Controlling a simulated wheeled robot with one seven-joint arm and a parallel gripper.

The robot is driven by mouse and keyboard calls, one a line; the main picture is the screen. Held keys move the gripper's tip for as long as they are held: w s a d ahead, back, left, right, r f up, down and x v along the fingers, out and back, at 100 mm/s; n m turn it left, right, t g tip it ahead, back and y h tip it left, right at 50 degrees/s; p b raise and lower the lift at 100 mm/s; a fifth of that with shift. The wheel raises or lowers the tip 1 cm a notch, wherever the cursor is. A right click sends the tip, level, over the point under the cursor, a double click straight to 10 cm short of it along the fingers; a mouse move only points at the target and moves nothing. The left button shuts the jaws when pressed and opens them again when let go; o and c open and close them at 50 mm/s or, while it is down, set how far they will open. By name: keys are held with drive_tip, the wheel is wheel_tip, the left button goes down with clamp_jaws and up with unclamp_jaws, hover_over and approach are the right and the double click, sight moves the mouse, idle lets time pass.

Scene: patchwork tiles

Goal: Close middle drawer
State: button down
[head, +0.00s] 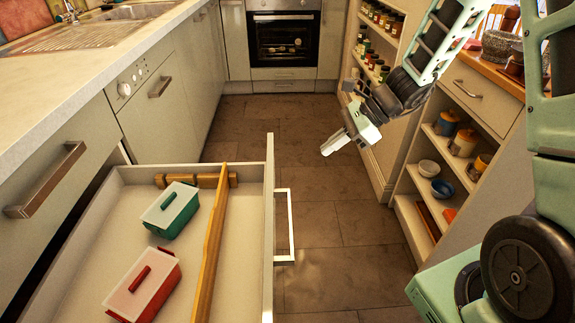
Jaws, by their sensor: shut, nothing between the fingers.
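An open drawer (95,235) extends out from the left cabinet row, low in the view. Its front panel (269,215) faces right and carries a pale bar handle (290,225). Inside lie a green box with a pale lid (172,211), a red box with a pale lid (143,285), a long wooden divider (210,245) and a small wooden block (195,181). My gripper (328,149) hangs over the aisle beyond the handle and right of it. It is shut, empty and apart from the drawer. Whether other drawers lie beneath is hidden.
A closed drawer front with a bar handle (47,180) sits above, under the counter (60,85). An oven (284,40) stands at the far end. Shelves with jars and bowls (440,170) line the right. The tiled floor (330,215) between is clear.

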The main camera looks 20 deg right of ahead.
drive_tip(key=w+a+r+b+x, duration=0.1)
drive_tip(key=b+x, duration=0.1)
drive_tip(key=x, duration=1)
drive_tip(key=shift+a+r, duration=0.2)
drive_tip(key=shift+a, duration=0.3)
drive_tip(key=shift+w, duration=0.1)
